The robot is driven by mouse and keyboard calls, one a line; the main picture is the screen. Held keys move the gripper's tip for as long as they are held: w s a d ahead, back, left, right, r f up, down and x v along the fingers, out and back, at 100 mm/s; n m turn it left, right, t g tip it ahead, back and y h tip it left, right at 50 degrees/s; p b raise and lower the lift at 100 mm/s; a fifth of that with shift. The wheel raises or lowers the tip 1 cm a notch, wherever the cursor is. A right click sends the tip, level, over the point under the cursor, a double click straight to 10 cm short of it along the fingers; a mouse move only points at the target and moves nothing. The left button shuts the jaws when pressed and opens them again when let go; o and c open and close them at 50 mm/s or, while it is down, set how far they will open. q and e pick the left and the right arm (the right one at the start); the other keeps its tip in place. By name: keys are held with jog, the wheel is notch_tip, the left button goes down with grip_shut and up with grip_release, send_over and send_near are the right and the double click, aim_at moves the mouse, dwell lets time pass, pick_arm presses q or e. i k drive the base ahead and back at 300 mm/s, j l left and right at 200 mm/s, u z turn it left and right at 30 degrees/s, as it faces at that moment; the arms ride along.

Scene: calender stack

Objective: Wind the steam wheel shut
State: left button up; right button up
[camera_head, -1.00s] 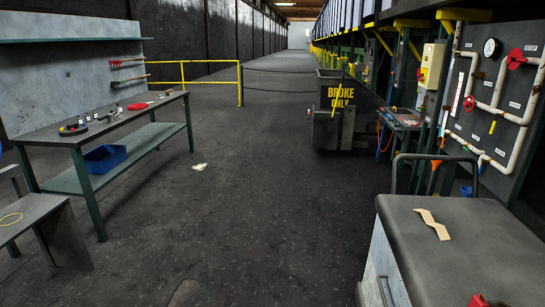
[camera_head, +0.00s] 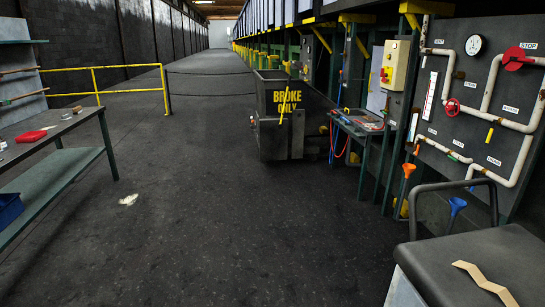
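A dark panel (camera_head: 478,140) with white pipes stands at the right. It carries two red handwheels. The larger red wheel (camera_head: 516,57) is at the upper right on a pipe, near a label that seems to read STOP. A smaller red wheel (camera_head: 452,107) sits lower and to the left on another pipe. I cannot read which one is labelled for steam. A round gauge (camera_head: 474,44) is at the panel's top. Neither of my grippers is in view.
A grey cart (camera_head: 480,262) with a handle rail stands in front of the panel, a zigzag tan piece (camera_head: 486,283) on top. A BROKE ONLY bin (camera_head: 285,105) and small table (camera_head: 360,122) are beyond. A workbench (camera_head: 45,150) is at left.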

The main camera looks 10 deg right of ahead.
aim_at(451, 107)
jog(key=i+z, duration=0.1)
jog(key=i, duration=0.9)
jog(key=i+z, duration=0.1)
jog(key=i, duration=0.9)
jog(key=i+l+z, duration=0.15)
jog(key=i+z, duration=0.75)
jog(key=i+j+z, duration=0.1)
jog(key=i+z, duration=0.2)
jog(key=z, duration=0.15)
jog(key=i+j+z, duration=0.25)
jog(key=z, duration=0.2)
jog(key=i, duration=0.1)
